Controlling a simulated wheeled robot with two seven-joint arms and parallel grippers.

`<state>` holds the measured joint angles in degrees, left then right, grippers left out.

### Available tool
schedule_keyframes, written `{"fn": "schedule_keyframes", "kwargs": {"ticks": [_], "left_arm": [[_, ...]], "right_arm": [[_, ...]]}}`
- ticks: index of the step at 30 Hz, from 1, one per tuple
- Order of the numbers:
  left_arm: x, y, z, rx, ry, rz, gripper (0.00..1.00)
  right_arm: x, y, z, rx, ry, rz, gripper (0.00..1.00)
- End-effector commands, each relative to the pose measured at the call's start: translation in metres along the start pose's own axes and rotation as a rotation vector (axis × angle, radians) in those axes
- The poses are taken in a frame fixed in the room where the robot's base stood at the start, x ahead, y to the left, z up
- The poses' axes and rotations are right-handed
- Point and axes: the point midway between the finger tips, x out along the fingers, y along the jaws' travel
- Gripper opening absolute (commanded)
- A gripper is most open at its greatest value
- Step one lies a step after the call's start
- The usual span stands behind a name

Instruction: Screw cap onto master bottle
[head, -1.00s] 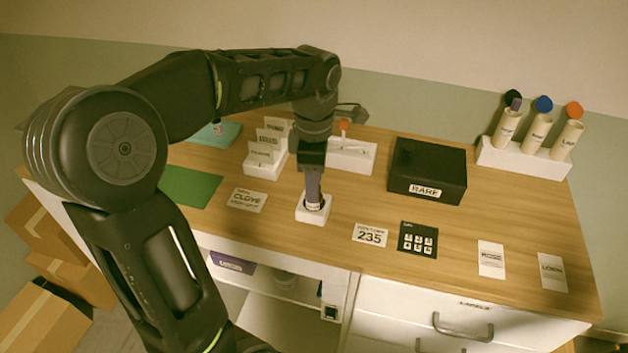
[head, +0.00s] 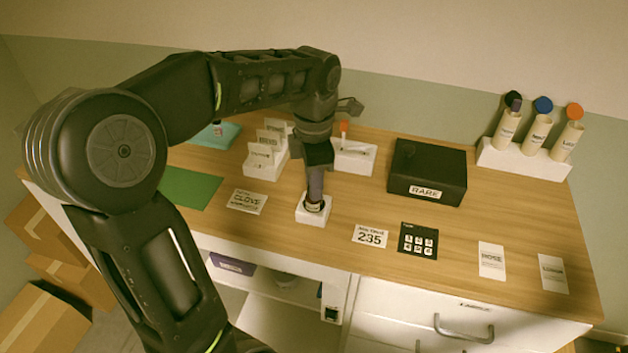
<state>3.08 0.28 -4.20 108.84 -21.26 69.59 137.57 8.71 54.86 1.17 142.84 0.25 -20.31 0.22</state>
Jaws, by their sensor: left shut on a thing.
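My left gripper (head: 314,190) points straight down over a small white holder block (head: 311,216) near the front middle of the table. It is shut on a dark cap (head: 314,206) at the holder. The master bottle under the cap is mostly hidden by the gripper and the holder, so I cannot tell how the cap sits on it. My right gripper is not in view.
A black box marked RARE (head: 427,172) stands right of the gripper. A white rack with several capped tubes (head: 525,160) is at the back right. A card holder (head: 262,160) and white tray (head: 352,157) stand behind. Cards and a keypad (head: 418,241) lie in front.

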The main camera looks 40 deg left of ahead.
Motion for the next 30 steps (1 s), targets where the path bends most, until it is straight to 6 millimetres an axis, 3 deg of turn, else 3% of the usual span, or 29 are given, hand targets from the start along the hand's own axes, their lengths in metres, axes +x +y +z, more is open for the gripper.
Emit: {"fn": "schedule_keyframes", "kwargs": {"ticks": [17, 30], "left_arm": [[-0.0002, -0.0001, -0.0001, 0.058, 0.0, 0.0, 0.0], [-0.0003, 0.0001, -0.0002, 0.798, 0.0, 0.0, 0.0]], "right_arm": [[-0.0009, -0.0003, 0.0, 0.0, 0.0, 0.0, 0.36], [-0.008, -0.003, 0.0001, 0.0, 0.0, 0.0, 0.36]]}}
